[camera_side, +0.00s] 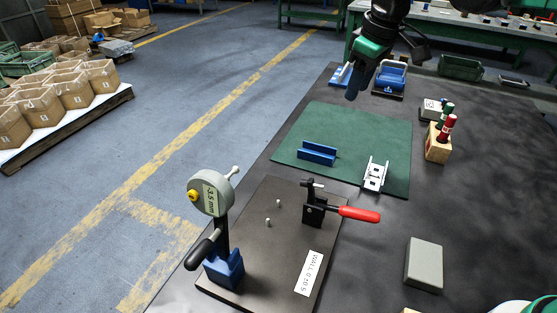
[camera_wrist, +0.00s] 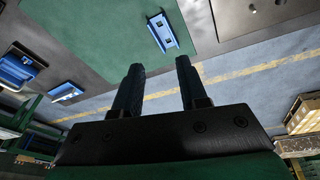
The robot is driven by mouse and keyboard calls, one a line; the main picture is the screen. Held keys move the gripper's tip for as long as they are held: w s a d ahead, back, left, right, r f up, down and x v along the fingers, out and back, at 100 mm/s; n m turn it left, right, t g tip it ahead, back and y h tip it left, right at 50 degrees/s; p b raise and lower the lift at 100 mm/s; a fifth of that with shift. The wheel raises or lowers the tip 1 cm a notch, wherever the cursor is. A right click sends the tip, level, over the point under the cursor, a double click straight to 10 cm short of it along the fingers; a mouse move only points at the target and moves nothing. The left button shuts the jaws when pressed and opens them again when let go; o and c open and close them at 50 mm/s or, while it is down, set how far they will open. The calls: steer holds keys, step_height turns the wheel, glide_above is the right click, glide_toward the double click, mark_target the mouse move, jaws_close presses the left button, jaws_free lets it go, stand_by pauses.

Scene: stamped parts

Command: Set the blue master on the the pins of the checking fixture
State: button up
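The blue master (camera_side: 318,152) is a blue channel-shaped part lying on the green mat (camera_side: 290,140). In the wrist view the blue master (camera_wrist: 157,32) lies beyond my fingertips, with two small holes in its web. The checking fixture (camera_side: 245,280) is a dark plate with two light upright pins (camera_side: 279,204), bare of any part. It carries a dial gauge (camera_side: 212,197) and a red-handled toggle clamp (camera_side: 345,213). My gripper (camera_side: 352,96) is above the mat's far edge, apart from the master. In the wrist view its fingers (camera_wrist: 159,63) are apart and empty.
A silver stamped part (camera_side: 375,175) lies on the mat right of the master. A wooden block with red and green plug gauges (camera_side: 440,145), a grey block (camera_side: 424,264) and blue items in trays (camera_side: 390,77) stand on the dark table. The mat's middle is clear.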

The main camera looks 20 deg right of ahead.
steer(key=s+d+f+m+t, duration=0.2)
steer(key=s, duration=0.5)
steer(key=s+d+f+m+t, duration=0.2)
steer(key=s+f+m, duration=0.1)
steer(key=s, duration=0.4)
steer(key=shift+m+t, duration=0.3)
steer(key=shift+s, duration=0.1)
steer(key=shift+o, duration=0.5)
